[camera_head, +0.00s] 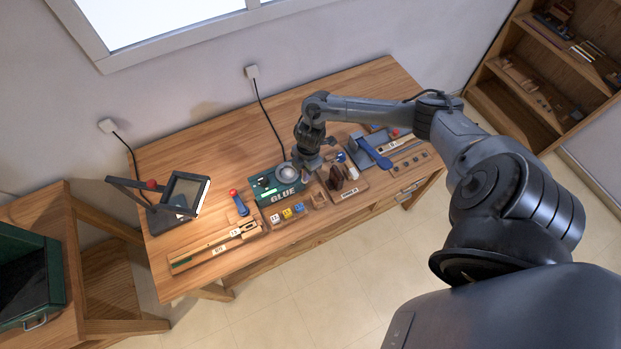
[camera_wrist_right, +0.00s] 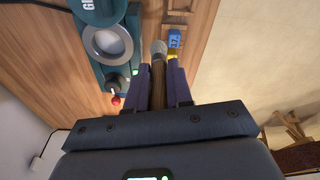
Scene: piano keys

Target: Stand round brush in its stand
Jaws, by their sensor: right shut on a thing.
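In the right wrist view the gripper (camera_wrist_right: 160,75) is shut on the round brush (camera_wrist_right: 158,62), which has a brown handle and a greyish rounded end, held between the two fingers. In the head view the brush is too small and covered to make out clearly. A small wooden holder (camera_head: 318,200), which looks like the brush stand, is on the bench in front of the glue box; it also shows in the wrist view (camera_wrist_right: 178,14). My left gripper is not in view.
The green glue box (camera_head: 283,196) with its round pot is close to the gripper. Blue (camera_head: 299,208) and yellow (camera_head: 287,213) small blocks lie left of the holder. A dark-slotted wooden rack (camera_head: 347,187) is on its right.

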